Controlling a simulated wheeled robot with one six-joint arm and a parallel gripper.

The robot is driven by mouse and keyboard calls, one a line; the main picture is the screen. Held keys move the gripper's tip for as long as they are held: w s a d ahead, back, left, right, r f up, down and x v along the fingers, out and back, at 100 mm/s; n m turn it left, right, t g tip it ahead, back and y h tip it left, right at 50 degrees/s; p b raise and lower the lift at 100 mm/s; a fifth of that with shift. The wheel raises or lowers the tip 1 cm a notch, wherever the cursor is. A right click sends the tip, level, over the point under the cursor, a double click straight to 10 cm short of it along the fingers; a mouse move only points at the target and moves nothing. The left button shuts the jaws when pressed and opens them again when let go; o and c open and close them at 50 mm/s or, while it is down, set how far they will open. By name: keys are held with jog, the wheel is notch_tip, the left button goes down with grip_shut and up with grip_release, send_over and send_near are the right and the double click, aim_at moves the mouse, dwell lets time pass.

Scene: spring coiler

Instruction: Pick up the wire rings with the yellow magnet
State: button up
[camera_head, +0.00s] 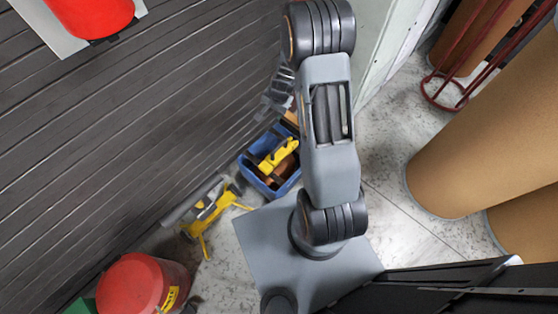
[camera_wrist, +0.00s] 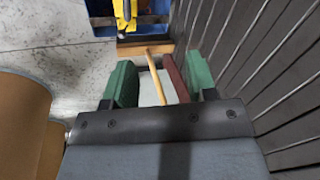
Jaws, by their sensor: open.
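A yellow tool (camera_head: 279,155), which may be the magnet, lies in a blue bin (camera_head: 250,172) in the head view. It also shows at the top of the wrist view as a yellow piece (camera_wrist: 124,10) over the blue bin (camera_wrist: 103,32). My gripper (camera_wrist: 160,82) is open, its two green fingers spread, short of the bin in the wrist view. A light wooden stick (camera_wrist: 157,78) and a dark red strip (camera_wrist: 176,78) show between the fingers; I cannot tell their distance. Nothing appears gripped. I cannot make out any wire rings.
A dark slatted wall (camera_head: 130,120) runs along the left. A yellow stand-like tool (camera_head: 208,210) and a red bucket (camera_head: 130,288) are at lower left. Large brown rolls (camera_head: 490,120) stand on the right, near a red wire rack (camera_head: 450,92). Bare concrete floor (camera_head: 390,150) lies between.

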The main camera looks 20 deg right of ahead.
aim_at(280, 145)
jog(key=d+f+m+b, duration=0.1)
jog(key=f+b, duration=0.1)
jog(key=f, duration=0.6)
jog(key=d+f+m+b, duration=0.1)
jog(key=f+b, duration=0.1)
jog(key=f, duration=0.6)
jog(key=d+f+m+b, duration=0.1)
jog(key=f+b, duration=0.1)
jog(key=f, duration=0.6)
jog(key=shift+w+f+g+h, duration=0.15)
jog(key=shift+f+g+h, duration=0.15)
jog(key=shift+w+a+f+b, duration=0.15)
jog(key=shift+f+b, duration=0.5)
jog(key=shift+f, duration=0.95)
jog(key=shift+w+f+b, duration=0.25)
jog(key=shift+f+b, duration=0.35)
jog(key=shift+f, duration=1)
grip_shut()
jog(key=shift+r, duration=0.1)
